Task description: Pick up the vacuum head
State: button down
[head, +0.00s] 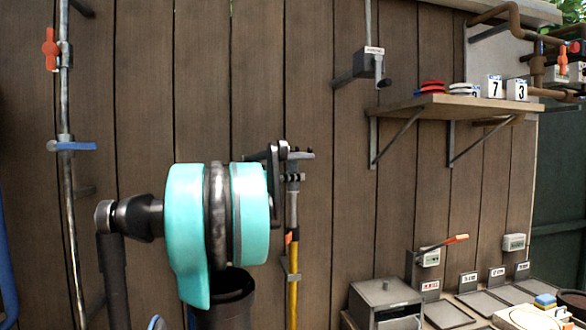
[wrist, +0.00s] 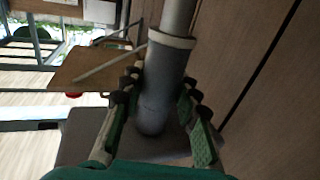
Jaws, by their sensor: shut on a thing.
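In the wrist view my gripper (wrist: 163,80) has its green fingers with dark pads on both sides of a grey rounded cylinder, which I take to be part of the vacuum head (wrist: 158,105). It is shut on it. A pale collar and a pale pole run on from the cylinder towards the top. In the head view my gripper (head: 280,162) shows as dark links just right of my teal arm. The vacuum head (head: 300,155) shows there as a grey crosspiece beside them, above an upright yellow pole. My arm hides part of the grip.
A wooden plank wall (head: 345,200) stands close behind. A pipe with a red valve handle (head: 50,48) runs down at the left. A shelf (head: 460,103) with number blocks and discs juts out at upper right. A grey box (head: 385,297) and trays stand at lower right.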

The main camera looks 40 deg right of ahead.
jog(key=shift+r, duration=0.15)
notch_tip(320, 180, up, 20)
dwell(0.4)
dwell(0.4)
